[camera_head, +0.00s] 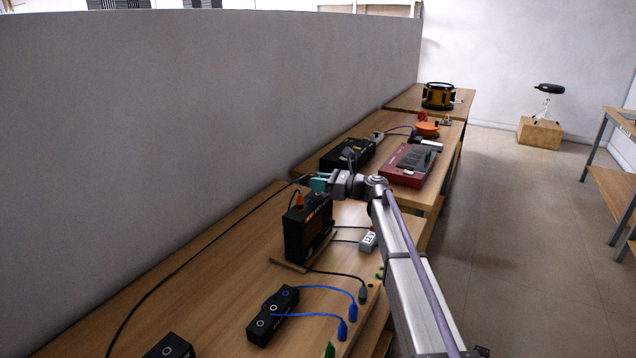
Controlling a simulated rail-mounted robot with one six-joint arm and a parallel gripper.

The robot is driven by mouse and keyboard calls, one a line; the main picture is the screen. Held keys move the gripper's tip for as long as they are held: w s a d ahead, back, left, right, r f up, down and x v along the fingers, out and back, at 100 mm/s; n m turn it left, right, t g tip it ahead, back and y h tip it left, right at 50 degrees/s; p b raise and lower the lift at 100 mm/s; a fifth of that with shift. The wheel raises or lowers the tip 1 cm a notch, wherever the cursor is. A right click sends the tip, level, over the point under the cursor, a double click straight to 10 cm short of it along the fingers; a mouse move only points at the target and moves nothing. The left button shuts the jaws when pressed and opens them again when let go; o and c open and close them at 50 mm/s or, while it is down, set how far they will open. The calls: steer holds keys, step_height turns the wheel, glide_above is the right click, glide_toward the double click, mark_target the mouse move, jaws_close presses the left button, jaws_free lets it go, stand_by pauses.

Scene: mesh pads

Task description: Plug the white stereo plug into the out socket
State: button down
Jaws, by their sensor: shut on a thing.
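My gripper (321,182) is over the gap between the front bench and the middle bench, seen from behind and small. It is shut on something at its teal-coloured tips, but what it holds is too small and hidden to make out. A thin black cable (180,262) runs along the front bench up towards the gripper. I cannot pick out the white stereo plug for certain. No socket label is readable, so I cannot tell which is the out socket. A black box with round sockets (272,316) lies on the front bench, with blue leads (325,289).
A black and orange unit (307,228) stands near the gripper, with a small white block (368,241) beside it. The middle bench holds a black box (347,153), a dark red device (411,165) and an orange reel (427,130). A grey wall (200,110) borders the benches.

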steer(key=shift+f+b, duration=0.35)
steer(key=shift+f, duration=0.1)
steer(key=c, duration=0.9)
jaws_free()
steer(key=shift+c, duration=0.2)
steer(key=s+d, duration=0.2)
steer(key=d, duration=0.8)
steer(key=shift+d, duration=0.35)
